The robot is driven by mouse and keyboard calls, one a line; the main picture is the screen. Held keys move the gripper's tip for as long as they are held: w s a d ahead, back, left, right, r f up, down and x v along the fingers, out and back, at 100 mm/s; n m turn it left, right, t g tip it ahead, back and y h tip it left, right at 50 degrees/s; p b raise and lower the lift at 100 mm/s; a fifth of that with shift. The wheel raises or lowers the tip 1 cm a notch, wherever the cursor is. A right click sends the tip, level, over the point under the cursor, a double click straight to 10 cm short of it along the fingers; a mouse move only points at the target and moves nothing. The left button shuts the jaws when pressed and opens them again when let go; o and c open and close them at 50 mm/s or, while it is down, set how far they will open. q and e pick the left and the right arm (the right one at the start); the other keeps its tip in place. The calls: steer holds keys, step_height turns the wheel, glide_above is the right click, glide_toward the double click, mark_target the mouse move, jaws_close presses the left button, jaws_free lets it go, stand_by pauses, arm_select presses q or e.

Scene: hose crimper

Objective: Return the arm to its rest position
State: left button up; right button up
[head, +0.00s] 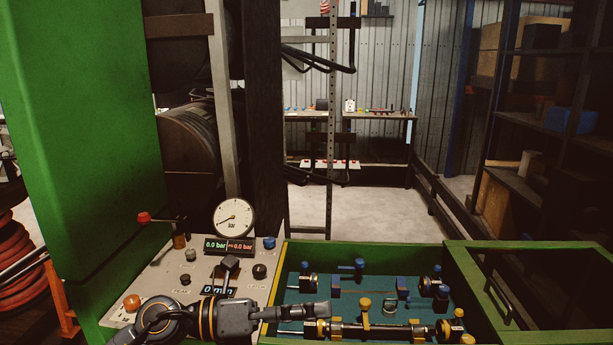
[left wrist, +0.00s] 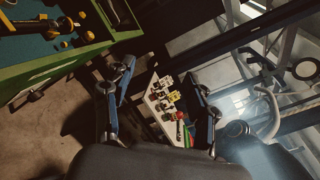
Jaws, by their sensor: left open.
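My left gripper (head: 318,310) reaches in from the lower left, over the front of the green crimper bench. In the left wrist view its two fingers (left wrist: 162,85) stand wide apart with nothing between them. In the head view it is seen edge-on, in front of the teal tray (head: 290,290) and close to a black bar fixture with yellow knobs (head: 365,312). I cannot tell whether it touches anything there. My right gripper is not in view.
A control panel (head: 205,262) with a pressure gauge (head: 234,218), displays and levers lies left of the tray. A tall green housing (head: 80,120) rises at the left. Dark shelving (head: 530,130) stands at the right. Open floor (head: 375,210) shows beyond the bench.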

arm_select(q)
steer(key=w+a+r+n+t+y, duration=0.15)
steer(key=a+n+t, duration=0.25)
steer(key=n+t, duration=0.5)
steer(key=w+a+r+n+t+y, duration=0.1)
steer(key=w+a+n+t+y, duration=0.15)
steer(key=n+t, duration=0.65)
steer(key=s+a+f+n+g+y, duration=0.1)
steer(key=a+f+n+g+y, duration=0.2)
steer(key=a+f+n+y, duration=0.5)
steer(key=s+a+f+n+g+y, duration=0.2)
steer(key=a+f+n+y, duration=0.35)
steer(key=f+n, duration=0.4)
steer(key=s+a+f+n+g, duration=0.1)
steer(key=s+f+n+g, duration=0.2)
steer(key=s+f+g, duration=0.65)
steer(key=s+f+n+g, duration=0.3)
steer(key=s+f, duration=0.4)
steer(key=s, duration=0.7)
step_height(320, 180, down, 27)
steer(key=s, duration=0.2)
steer(key=s+a+f+g, duration=0.2)
steer(key=s+a+f, duration=0.1)
steer(key=s+f, duration=1.2)
steer(key=shift+s+f, duration=0.2)
steer(key=shift+s, duration=0.4)
